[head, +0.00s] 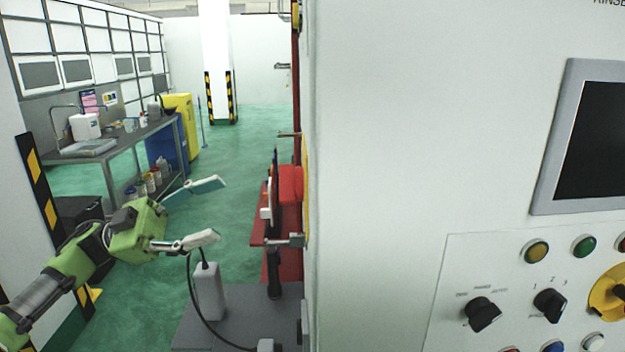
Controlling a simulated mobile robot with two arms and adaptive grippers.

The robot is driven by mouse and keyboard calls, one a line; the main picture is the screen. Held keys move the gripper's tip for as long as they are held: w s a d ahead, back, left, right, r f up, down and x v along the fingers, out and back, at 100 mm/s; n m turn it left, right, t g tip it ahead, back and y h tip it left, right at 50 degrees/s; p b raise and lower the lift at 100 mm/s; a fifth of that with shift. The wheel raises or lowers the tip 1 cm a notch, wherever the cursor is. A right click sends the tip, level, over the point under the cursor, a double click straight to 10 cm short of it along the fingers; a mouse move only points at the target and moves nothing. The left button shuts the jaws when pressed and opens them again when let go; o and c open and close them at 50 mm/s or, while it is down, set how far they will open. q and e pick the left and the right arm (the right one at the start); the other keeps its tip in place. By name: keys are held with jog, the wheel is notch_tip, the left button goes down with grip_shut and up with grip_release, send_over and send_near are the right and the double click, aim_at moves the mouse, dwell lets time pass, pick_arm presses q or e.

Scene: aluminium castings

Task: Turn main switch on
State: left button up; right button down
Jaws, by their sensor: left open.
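A light machine cabinet (390,130) fills the right half of the head view. Its control panel (455,265) is at the lower right. A yellow round switch plate (600,302) with a dark knob is cut off by the right edge; it may be the main switch, but its label is not readable. Left of it are two black rotary knobs, one (484,313) and another (550,304). My left gripper (213,211) is open and empty, well left of the cabinet and apart from the panel. My right gripper is not in view.
A dark screen (592,140) is set above the panel. A work table (140,140) stands behind on the left. Green floor lies between.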

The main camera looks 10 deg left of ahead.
pick_arm(q)
jog(key=s+r+g, duration=0.1)
jog(key=s, duration=0.1)
jog(key=p, duration=0.5)
send_near(291, 184)
jog(key=x, duration=0.6)
jog(key=shift+w+d+r+m, duration=0.2)
jog(key=shift+w+d+m, duration=0.1)
jog(key=shift+m, duration=0.1)
jog(key=shift+d, duration=0.25)
jog(key=shift+w+d+p, duration=0.1)
jog(key=shift+d+p, duration=0.15)
jog(key=shift+p, duration=0.05)
jog(key=c, duration=1.1)
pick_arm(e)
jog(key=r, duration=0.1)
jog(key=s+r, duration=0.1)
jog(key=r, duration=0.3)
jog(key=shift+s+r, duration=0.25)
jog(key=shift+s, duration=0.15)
